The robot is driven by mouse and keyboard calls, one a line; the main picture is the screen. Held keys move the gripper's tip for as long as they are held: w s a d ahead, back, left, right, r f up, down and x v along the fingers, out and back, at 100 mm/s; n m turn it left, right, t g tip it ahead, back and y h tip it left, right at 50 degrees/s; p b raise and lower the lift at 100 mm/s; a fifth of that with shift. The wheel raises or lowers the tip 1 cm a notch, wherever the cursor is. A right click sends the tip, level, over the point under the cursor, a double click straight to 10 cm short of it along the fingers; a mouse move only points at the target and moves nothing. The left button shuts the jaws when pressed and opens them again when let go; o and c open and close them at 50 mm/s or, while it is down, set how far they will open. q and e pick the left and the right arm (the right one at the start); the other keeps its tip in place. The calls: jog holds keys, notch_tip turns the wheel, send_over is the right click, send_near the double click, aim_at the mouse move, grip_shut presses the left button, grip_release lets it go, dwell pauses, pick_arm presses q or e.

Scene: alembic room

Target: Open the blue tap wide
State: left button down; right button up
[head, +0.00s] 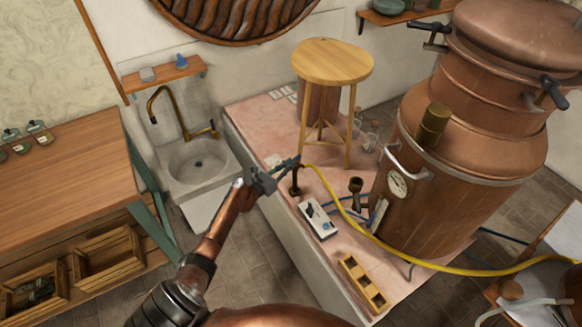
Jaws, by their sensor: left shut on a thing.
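The blue tap (294,176) stands on the near edge of the pink tiled ledge, on a dark upright stem. A bluish lever at its top points left, toward my gripper. My left gripper (272,175) reaches in from the lower left and is shut at the end of this lever, as far as the small view shows. Its fingers hide the lever's end. A yellow hose (349,216) leaves the tap to the right. My right gripper is not in view.
A wooden stool (334,62) stands on the ledge behind the tap. A white box (318,219) and a wooden rack (363,284) lie nearer. A large copper still (450,205) fills the right. A stone sink (198,163) and wooden workbench (65,180) are left.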

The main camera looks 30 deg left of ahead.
pick_arm(q)
jog(key=shift+a+f+m+h+b, duration=0.2)
jog(key=shift+a+m+h+b, duration=0.1)
jog(key=shift+m+h+b, duration=0.5)
jog(key=shift+r+g+h, duration=0.1)
jog(key=shift+g+h, duration=0.2)
jog(key=shift+h, duration=0.1)
jog(key=shift+r, duration=0.1)
jog(key=c, duration=1.9)
grip_release()
jog(key=shift+w, duration=0.1)
jog(key=v, duration=1.2)
